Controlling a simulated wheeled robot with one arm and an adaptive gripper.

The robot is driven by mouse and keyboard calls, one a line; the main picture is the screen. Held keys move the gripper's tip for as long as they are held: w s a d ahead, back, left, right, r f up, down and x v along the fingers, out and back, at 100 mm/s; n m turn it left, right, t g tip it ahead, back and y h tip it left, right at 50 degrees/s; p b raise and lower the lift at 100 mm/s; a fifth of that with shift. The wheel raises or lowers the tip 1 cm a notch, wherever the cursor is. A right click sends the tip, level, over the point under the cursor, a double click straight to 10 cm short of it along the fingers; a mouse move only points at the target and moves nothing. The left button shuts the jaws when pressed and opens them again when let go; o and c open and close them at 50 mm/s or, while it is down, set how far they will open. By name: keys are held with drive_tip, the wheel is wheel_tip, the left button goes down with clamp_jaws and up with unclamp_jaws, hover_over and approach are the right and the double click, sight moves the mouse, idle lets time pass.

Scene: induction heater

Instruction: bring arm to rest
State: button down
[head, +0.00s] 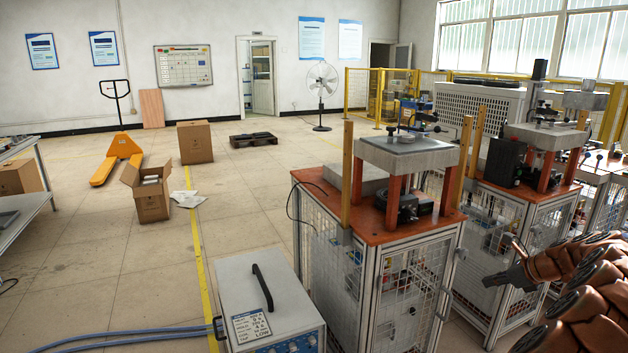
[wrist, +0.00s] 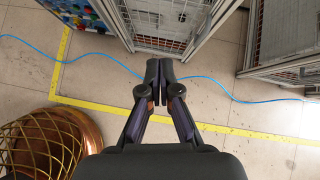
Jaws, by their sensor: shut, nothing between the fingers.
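My gripper (wrist: 159,72) is in the middle of the wrist view, with its two fingers together and nothing between them. It points at the floor, near the foot of a metal-framed mesh cabinet (wrist: 190,25). In the head view my brown, ribbed arm is at the lower right, beside the machine cabinets.
A machine cabinet with an orange top (head: 318,181) stands left of my arm, and a second machine (head: 520,180) stands behind it. A grey box with a black handle (head: 230,290) is at the front. A blue cable (wrist: 85,62) crosses the floor. Open floor lies to the left.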

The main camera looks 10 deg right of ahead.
drive_tip(key=w+a+r+n+g+y, duration=0.1)
drive_tip(key=a+r+n, duration=0.25)
drive_tip(key=a, duration=0.65)
drive_tip(key=w+a+r+n+g+y, duration=0.1)
drive_tip(key=a+r+n+y, duration=0.3)
drive_tip(key=a, duration=0.7)
drive_tip(key=s+a+n+g+h, duration=0.1)
drive_tip(key=s+a+n+g, duration=0.2)
drive_tip(key=s+a+n, duration=0.6)
drive_tip(key=s+a+n+g+h, duration=0.25)
drive_tip(key=s+a, duration=0.35)
drive_tip(key=a, duration=0.7)
drive_tip(key=s+f+n+g+h, duration=0.2)
drive_tip(key=s+n, duration=0.4)
drive_tip(key=s, duration=0.8)
drive_tip(key=s+f+n+g+h, duration=0.25)
drive_tip(key=s+n, duration=0.35)
drive_tip(key=s, duration=0.8)
wheel_tip(320, 180, up, 17)
drive_tip(key=w+t+p, duration=0.1)
drive_tip(key=p, duration=1.4)
drive_tip(key=shift+w+a+f+t, duration=0.2)
drive_tip(key=shift+w+a+t, duration=0.05)
drive_tip(key=shift+a+t, duration=0.15)
